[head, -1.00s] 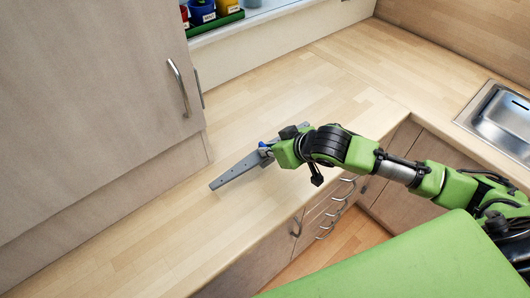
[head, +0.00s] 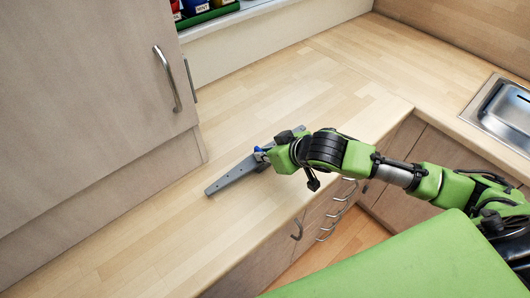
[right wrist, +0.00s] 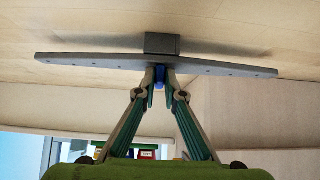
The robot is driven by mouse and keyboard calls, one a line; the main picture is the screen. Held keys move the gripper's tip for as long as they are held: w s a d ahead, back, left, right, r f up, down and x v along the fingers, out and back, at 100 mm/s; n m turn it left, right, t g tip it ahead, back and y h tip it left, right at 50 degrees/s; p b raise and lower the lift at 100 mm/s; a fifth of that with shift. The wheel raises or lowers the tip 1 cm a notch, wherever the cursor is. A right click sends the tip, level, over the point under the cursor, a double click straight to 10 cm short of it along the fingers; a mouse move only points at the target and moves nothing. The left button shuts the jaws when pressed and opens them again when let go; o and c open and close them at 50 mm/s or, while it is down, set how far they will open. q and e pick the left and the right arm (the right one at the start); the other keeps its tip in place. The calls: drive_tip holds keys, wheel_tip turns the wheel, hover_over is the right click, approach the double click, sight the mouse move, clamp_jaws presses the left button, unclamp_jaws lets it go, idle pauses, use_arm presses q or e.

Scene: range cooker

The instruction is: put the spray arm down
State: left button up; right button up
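The spray arm (head: 234,174) is a long grey bar. It is at the worktop in the head view, its tapered end pointing to the lower left. In the right wrist view the spray arm (right wrist: 90,61) spans most of the picture, with a square grey hub (right wrist: 162,43) at its middle. My right gripper (right wrist: 160,76) has its fingertips closed together around a small blue part under the bar's middle. The green wrist hides part of the bar in the head view. A shadow lies close beside the bar; I cannot tell whether it touches the wood. My left gripper is not in view.
The wooden worktop (head: 262,95) is clear around the spray arm. A tall cabinet (head: 85,95) stands at the left. A steel sink (head: 503,110) is at the right. Pots in a green tray (head: 208,16) stand on the windowsill. Drawers (head: 322,222) lie below the front edge.

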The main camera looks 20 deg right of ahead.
drive_tip(key=o, duration=0.3)
drive_tip(key=shift+o, duration=0.2)
